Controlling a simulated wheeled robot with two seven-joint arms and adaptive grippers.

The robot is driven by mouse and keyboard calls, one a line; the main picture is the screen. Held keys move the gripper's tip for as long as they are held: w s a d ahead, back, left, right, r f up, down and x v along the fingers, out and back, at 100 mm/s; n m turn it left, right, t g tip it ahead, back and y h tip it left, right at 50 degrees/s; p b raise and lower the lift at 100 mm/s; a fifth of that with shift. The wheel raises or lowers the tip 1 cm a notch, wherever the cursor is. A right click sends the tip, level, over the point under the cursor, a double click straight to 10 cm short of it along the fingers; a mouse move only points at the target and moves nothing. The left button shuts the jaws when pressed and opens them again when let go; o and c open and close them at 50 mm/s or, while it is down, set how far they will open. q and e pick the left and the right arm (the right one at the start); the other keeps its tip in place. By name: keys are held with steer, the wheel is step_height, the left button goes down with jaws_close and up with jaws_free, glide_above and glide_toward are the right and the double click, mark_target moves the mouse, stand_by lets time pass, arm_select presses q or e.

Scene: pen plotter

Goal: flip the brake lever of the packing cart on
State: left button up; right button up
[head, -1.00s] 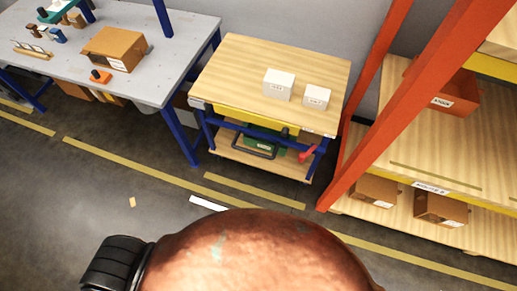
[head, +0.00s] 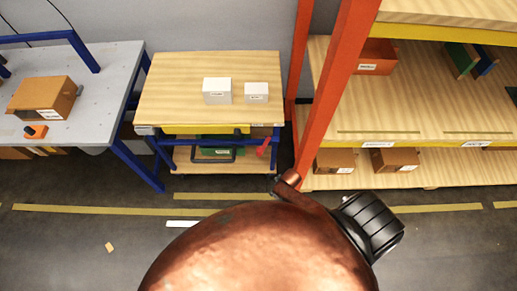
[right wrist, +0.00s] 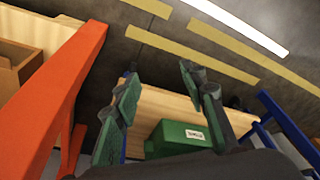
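The packing cart (head: 180,100) has a pale wooden top, a yellow strip under it, a blue frame and a lower shelf. Its red brake lever (head: 262,147) shows at the front right, below the top. In the right wrist view, my right gripper (right wrist: 160,76) is open, its two fingers apart with nothing between them. A green box (right wrist: 175,138) on the cart's wooden lower shelf (right wrist: 172,105) lies behind the fingers. I cannot make out the red lever in that view. Neither gripper can be made out in the head view, and my left gripper is not in view.
Two white boxes (head: 217,91) stand on the cart top. A grey workbench (head: 98,85) is on the left. An orange-framed rack (head: 335,85) stands close to the cart's right side; its orange post (right wrist: 55,100) is near my right gripper. The floor (head: 60,235) in front is mostly clear.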

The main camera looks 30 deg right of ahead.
steer(key=w+a+r, duration=0.4)
steer(key=w+r, duration=0.2)
steer(key=r, duration=0.4)
step_height(320, 180, up, 20)
steer(key=n+g+p, duration=0.2)
steer(key=n+p, duration=0.1)
glide_above(259, 149)
steer(key=shift+s+a+f+h, duration=0.1)
steer(key=shift+s+a+h, duration=0.15)
steer(key=shift+a+h, duration=0.1)
steer(key=shift+w+d+m, duration=0.15)
steer(key=shift+d+m, duration=0.1)
steer(key=shift+m, duration=0.05)
steer(key=shift+d+f, duration=0.1)
steer(key=shift+f, duration=0.15)
step_height(259, 149, down, 7)
steer(key=shift+r+b, duration=0.1)
steer(key=shift+b, duration=0.65)
steer(key=shift+c, duration=0.7)
jaws_close()
